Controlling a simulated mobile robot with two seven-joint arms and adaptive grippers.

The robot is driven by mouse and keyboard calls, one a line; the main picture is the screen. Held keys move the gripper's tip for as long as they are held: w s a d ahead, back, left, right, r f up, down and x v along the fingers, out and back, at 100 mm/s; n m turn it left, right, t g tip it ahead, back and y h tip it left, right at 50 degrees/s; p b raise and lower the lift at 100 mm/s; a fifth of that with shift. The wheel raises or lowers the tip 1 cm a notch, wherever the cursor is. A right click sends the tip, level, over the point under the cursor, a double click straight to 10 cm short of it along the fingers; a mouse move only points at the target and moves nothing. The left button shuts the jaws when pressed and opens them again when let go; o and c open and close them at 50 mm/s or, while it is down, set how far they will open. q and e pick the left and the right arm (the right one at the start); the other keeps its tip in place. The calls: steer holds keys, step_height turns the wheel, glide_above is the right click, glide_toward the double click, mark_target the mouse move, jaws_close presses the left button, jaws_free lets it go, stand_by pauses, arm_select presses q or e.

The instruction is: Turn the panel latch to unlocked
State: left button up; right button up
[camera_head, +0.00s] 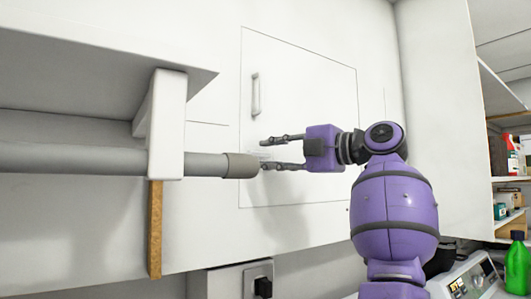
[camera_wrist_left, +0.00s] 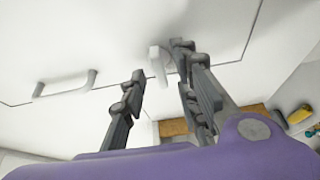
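A white panel (camera_head: 310,85) with a thin seam outline is set in the white wall, closed. Its white bar handle (camera_head: 256,93) is at the panel's upper left; it also shows in the left wrist view (camera_wrist_left: 64,86). The small white panel latch (camera_wrist_left: 158,62) shows between the fingertips in the left wrist view. In the head view it is mostly lost against the white panel. My left gripper (camera_head: 264,154) is purple with dark fingers, spread open on either side of the latch. I cannot tell whether a finger touches the latch. My right gripper is not in view.
A grey pipe (camera_head: 110,160) with a white bracket (camera_head: 167,125) runs in from the left, its end close to the lower finger. A white shelf (camera_head: 90,75) is above it. A socket (camera_head: 258,282) is below.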

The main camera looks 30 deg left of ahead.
arm_select(q)
steer(key=shift+a, duration=0.75)
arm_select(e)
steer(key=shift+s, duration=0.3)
arm_select(q)
jaws_close()
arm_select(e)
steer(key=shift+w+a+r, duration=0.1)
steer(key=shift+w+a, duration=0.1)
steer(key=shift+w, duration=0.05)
